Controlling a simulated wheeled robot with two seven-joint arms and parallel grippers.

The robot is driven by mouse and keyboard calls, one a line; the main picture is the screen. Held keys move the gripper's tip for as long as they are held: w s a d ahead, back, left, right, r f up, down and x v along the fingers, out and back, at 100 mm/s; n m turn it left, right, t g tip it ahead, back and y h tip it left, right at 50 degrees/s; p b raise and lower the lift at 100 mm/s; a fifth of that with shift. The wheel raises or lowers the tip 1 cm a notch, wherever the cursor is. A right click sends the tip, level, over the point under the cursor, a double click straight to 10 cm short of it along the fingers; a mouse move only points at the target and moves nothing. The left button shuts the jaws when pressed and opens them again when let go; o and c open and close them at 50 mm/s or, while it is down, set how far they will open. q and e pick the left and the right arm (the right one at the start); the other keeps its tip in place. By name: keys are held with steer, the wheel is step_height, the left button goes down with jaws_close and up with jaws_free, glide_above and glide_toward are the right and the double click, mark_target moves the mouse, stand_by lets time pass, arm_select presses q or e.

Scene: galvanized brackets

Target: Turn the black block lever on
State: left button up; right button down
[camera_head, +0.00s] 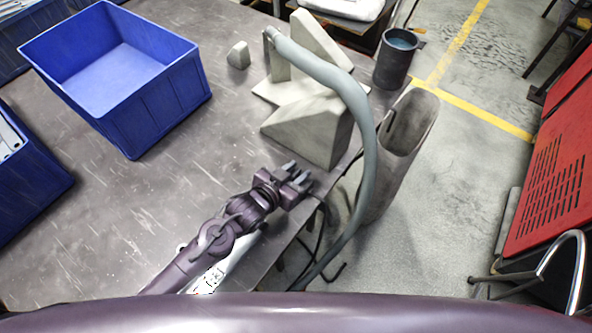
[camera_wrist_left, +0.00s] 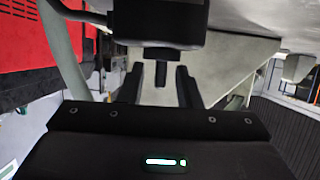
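A black block (camera_wrist_left: 158,22) with a smaller dark part (camera_wrist_left: 162,52) below it fills the top middle of the left wrist view. It looks like the black block lever, but I cannot tell its position. In the head view I cannot make it out clearly. My left gripper (camera_head: 296,176) is near the table's right edge, with its fingers pointing up and right. My right gripper is out of view.
A grey table (camera_head: 110,215) carries a blue bin (camera_head: 150,110), another blue bin (camera_head: 35,185) and a grey wedge-shaped fixture (camera_head: 310,130). A grey-green hose (camera_head: 365,130) arches past the table edge beside a tall grey container (camera_head: 400,150). A red cabinet (camera_head: 555,170) stands right.

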arm_select(q)
steer(key=shift+d, duration=0.1)
jaws_close()
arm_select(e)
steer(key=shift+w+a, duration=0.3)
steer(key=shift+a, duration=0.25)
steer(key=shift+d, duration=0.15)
